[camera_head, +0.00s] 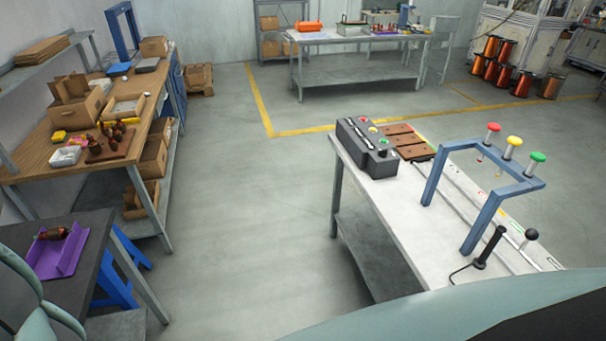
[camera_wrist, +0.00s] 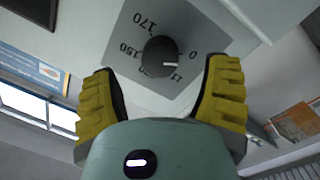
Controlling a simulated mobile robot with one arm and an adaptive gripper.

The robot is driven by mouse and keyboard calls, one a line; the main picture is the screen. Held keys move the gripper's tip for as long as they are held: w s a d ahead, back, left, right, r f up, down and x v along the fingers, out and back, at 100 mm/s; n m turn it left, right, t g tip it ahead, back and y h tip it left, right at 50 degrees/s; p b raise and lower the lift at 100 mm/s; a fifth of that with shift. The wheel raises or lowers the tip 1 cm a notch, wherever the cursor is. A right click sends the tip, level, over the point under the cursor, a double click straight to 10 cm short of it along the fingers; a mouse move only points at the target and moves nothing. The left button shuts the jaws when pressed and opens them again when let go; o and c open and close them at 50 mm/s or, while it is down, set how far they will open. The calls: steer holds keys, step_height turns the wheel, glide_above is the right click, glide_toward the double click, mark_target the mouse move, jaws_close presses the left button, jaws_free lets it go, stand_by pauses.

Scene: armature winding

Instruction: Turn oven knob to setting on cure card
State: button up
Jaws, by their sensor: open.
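The oven knob (camera_wrist: 160,57) is a round black knob with a white pointer mark, set on a grey dial plate (camera_wrist: 190,22) on a pale panel. Printed numbers 0, 150 and 170 are legible; others are partly hidden or unclear. The white mark sits on the knob's right side, towards the 0. My gripper (camera_wrist: 163,76) is open, with yellow ridged fingers on either side of the knob, and nothing is held. Whether the fingertips reach the knob's depth cannot be told. I cannot identify a cure card in either view. The head view shows no oven or gripper.
In the wrist view a blue poster (camera_wrist: 35,68) is at left and an orange panel (camera_wrist: 297,122) at right. In the head view, a wooden bench (camera_head: 60,158) with boxes stands left, a white worktable (camera_head: 425,215) right; floor between is clear.

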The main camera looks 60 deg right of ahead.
steer(key=shift+p+x, duration=0.75)
steer(key=shift+x, duration=1.15)
steer(key=shift+c, duration=0.3)
steer(key=c, duration=1.1)
steer(key=shift+c, duration=0.2)
steer(key=shift+f+b, duration=0.1)
steer(key=shift+b, duration=0.2)
